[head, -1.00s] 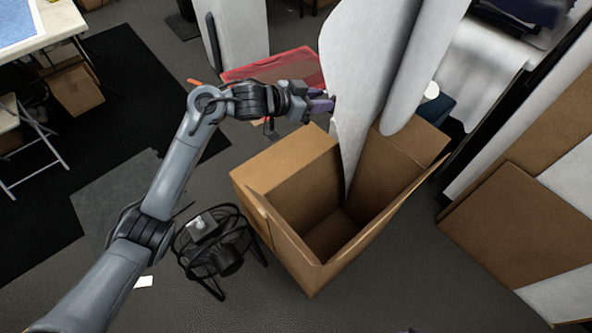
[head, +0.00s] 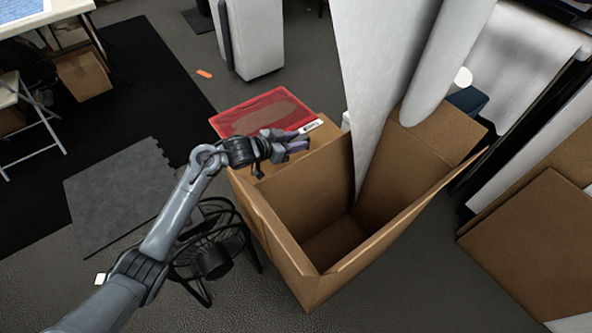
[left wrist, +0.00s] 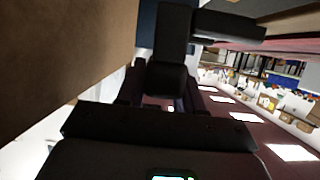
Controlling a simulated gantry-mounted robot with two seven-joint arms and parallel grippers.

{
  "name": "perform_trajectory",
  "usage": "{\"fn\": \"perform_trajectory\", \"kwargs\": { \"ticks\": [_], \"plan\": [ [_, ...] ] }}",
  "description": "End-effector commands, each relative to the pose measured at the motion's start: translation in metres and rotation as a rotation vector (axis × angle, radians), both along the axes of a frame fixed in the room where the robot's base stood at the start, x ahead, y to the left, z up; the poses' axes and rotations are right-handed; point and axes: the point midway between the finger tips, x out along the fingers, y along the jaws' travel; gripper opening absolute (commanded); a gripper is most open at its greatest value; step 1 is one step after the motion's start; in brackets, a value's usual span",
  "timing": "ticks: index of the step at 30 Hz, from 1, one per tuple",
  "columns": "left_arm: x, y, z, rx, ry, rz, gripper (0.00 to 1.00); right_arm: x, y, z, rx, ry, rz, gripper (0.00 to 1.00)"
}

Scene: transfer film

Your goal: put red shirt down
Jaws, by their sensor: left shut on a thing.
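The red shirt (head: 262,112) shows in the head view as a flat, glossy red pack with a brownish middle. It lies level with the far left edge of the open cardboard box. My left gripper (head: 298,141) is beside its right end, shut on it, with purple fingertips pointing right. The exact grip is hidden, and I cannot tell whether the pack touches the box. The left wrist view shows the dark gripper body (left wrist: 165,85) but no clear view of the shirt. My right gripper is not in view.
The tall open cardboard box (head: 300,190) holds large white rolls (head: 372,70). A black fan (head: 212,250) stands on the floor left of it. A white cabinet (head: 252,45) stands behind. Flat cardboard (head: 530,240) leans at the right.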

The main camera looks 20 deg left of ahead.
Motion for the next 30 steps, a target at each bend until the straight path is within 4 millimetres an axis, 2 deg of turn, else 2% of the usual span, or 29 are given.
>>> {"fn": "perform_trajectory", "kwargs": {
  "ticks": [1, 3, 10, 15, 22, 30],
  "plan": [
    [0.000, 0.000, -0.020, -0.001, 0.002, 0.001, 0.00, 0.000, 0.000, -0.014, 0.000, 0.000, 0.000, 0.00],
    [0.000, 0.000, -0.038, -0.001, 0.002, -0.001, 0.00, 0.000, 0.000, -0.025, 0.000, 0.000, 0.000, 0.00],
    [0.000, 0.000, -0.086, -0.001, 0.000, 0.000, 0.00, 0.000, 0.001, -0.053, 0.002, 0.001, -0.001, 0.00],
    [0.000, 0.000, -0.102, 0.000, -0.002, 0.000, 0.00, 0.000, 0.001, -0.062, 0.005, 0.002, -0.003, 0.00],
    [0.000, 0.000, -0.112, 0.000, -0.001, 0.000, 0.00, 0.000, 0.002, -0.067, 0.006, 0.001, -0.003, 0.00],
    [0.000, 0.000, -0.144, -0.001, -0.001, 0.000, 0.00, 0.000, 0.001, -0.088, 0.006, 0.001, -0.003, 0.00]
  ]
}}
